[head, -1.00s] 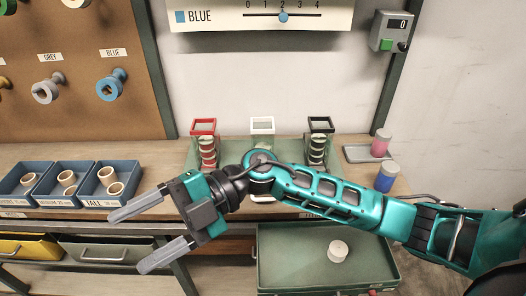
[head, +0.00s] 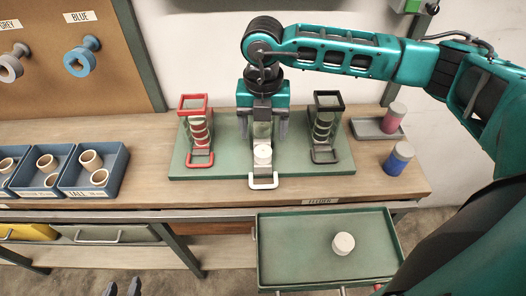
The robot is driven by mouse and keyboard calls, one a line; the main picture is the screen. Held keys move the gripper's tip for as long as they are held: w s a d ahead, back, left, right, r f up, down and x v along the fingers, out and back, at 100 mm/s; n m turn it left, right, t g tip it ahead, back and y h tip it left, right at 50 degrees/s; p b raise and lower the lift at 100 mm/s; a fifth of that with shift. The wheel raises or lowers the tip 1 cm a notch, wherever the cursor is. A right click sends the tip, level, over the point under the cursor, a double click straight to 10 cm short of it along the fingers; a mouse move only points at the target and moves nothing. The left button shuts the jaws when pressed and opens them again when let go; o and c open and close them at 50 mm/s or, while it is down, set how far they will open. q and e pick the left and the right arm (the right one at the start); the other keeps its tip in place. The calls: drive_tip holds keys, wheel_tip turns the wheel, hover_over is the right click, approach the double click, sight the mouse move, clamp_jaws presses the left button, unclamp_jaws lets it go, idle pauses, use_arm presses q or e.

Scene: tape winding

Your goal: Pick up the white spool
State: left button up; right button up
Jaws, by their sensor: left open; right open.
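A white spool (head: 262,154) sits at the foot of the middle feeder, which has a white front loop (head: 263,182). My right gripper (head: 262,132) points down over this feeder, open, with a finger on each side of its column. The fingertips are just behind and above the spool, and whether they touch anything cannot be told. Another whitish spool (head: 343,244) lies in the green tray (head: 285,270) below the bench. Only the dark fingertips of my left gripper (head: 122,289) show at the bottom edge; it is open, far from both spools.
A red feeder (head: 199,158) and a black feeder (head: 325,155) flank the middle one on a green base (head: 182,164). Blue bins (head: 90,191) stand at the left. Bench between is clear.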

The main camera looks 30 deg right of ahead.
sight(263, 151)
wheel_tip(263, 151, down, 7)
drive_tip(key=shift+r, duration=0.1)
idle(0.3)
drive_tip(key=c, duration=1.1)
drive_tip(key=shift+r, duration=0.15)
drive_tip(key=shift+c, duration=0.2)
